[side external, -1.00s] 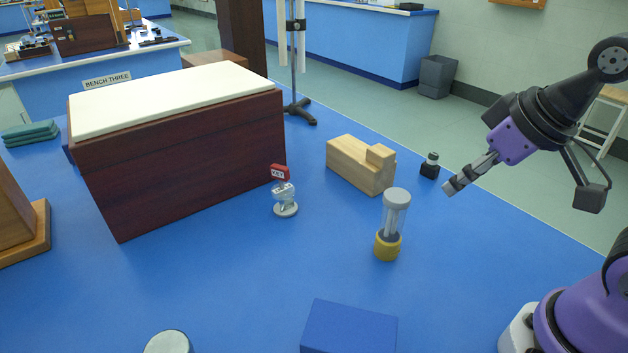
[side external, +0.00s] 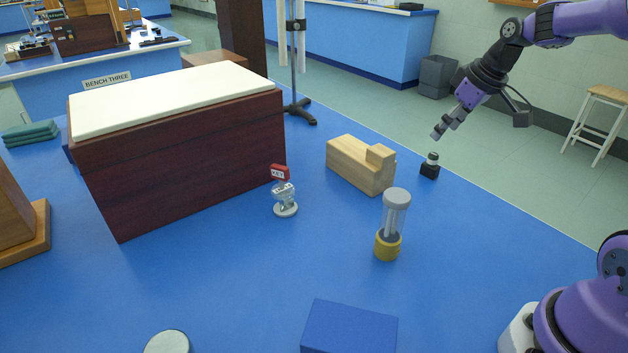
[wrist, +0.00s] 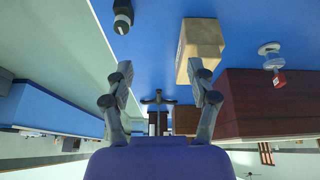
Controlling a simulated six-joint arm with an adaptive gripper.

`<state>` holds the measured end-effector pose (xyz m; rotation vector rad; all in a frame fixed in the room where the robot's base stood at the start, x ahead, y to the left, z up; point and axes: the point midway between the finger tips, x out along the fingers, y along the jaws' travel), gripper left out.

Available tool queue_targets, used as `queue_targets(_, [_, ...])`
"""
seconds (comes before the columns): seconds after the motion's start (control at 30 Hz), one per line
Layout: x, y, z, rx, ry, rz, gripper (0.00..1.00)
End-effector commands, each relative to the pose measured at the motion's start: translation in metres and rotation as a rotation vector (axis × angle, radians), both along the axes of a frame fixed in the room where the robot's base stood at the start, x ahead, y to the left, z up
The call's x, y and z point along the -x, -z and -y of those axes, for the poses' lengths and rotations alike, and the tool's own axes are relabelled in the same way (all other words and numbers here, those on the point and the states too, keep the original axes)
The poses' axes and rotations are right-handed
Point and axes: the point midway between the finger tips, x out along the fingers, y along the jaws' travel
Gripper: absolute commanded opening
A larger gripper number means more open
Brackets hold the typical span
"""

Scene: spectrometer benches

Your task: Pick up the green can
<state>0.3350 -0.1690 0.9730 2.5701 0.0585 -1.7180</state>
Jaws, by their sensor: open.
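I see no green can in either current view. My gripper (side external: 440,132) is raised at the right rear of the blue bench, above and just behind a small black bottle with a pale neck (side external: 430,167). In the wrist view my gripper (wrist: 160,74) has its two fingers spread apart with nothing between them. The black bottle (wrist: 122,16) shows at the top left there, outside the fingers. A pale wooden block (wrist: 203,42) lies beyond the right finger.
A large dark wooden box with a cream top (side external: 190,165) fills the left rear. The wooden block (side external: 355,165), a clear cylinder with yellow base (side external: 388,245), a small stand with red tag (side external: 285,209) and a blue block (side external: 350,328) stand apart. Bench between them is clear.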

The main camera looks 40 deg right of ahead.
Motion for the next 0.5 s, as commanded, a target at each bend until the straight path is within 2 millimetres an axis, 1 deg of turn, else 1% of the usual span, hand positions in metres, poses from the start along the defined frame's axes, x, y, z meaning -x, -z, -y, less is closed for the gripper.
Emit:
queue_targets(0.03, [-0.002, 0.012, 0.021, -0.01, 0.006, -0.006, 0.66])
queue_targets(0.1, [-0.004, 0.024, 0.041, -0.015, 0.0, -0.006, 0.66])
queue_targets(0.2, [-0.004, 0.035, 0.058, -0.02, -0.007, -0.002, 0.66])
queue_targets(0.3, [-0.007, 0.045, 0.064, -0.022, -0.01, 0.0, 0.66])
queue_targets(0.5, [-0.019, 0.076, 0.063, -0.023, -0.012, -0.003, 0.66])
